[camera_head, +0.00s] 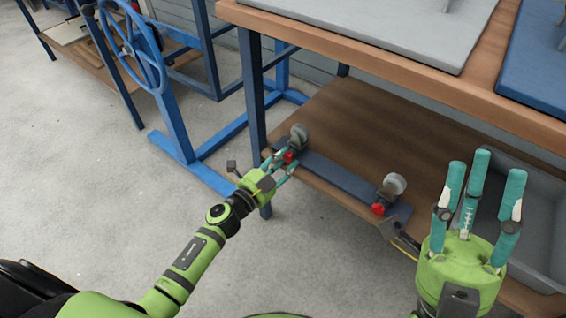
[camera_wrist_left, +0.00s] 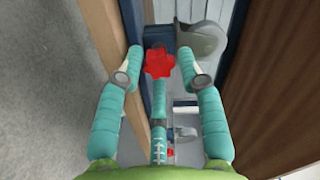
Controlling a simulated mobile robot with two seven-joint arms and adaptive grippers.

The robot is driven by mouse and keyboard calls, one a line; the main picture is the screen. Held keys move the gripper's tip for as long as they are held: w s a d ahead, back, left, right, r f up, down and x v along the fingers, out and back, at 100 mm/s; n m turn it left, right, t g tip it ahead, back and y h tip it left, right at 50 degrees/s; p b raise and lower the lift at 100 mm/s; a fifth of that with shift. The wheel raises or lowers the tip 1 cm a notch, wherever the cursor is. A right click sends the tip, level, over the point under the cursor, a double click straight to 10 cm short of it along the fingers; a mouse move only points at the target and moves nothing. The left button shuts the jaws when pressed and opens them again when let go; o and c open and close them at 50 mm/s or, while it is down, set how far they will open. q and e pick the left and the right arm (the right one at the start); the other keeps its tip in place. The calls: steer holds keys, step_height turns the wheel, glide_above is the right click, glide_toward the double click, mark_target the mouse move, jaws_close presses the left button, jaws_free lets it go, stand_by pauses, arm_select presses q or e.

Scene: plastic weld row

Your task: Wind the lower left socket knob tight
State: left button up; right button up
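The lower left socket knob is a red lobed knob (camera_head: 289,156) at the left end of a blue-grey bar (camera_head: 335,177) on the lower shelf, beside a grey round socket (camera_head: 299,136). In the left wrist view the red knob (camera_wrist_left: 159,63) sits between the fingertips of my left gripper (camera_wrist_left: 160,62). The fingers are spread around it, with narrow gaps seeming to show at both sides; contact is not certain. A second red knob (camera_head: 378,209) with a grey socket (camera_head: 395,184) is at the bar's right end. My right gripper (camera_head: 482,185) is open and empty, fingers up.
The wooden lower shelf (camera_head: 360,125) lies under a workbench (camera_head: 400,72) whose top overhangs it. A blue table leg (camera_head: 252,95) stands close to the left gripper. A grey tray (camera_head: 545,213) is at right. A blue stand with a handwheel (camera_head: 135,50) is at the upper left.

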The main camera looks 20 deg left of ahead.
arm_select(q)
jaws_close()
steer(key=shift+d, duration=0.1)
steer(key=shift+r, duration=0.1)
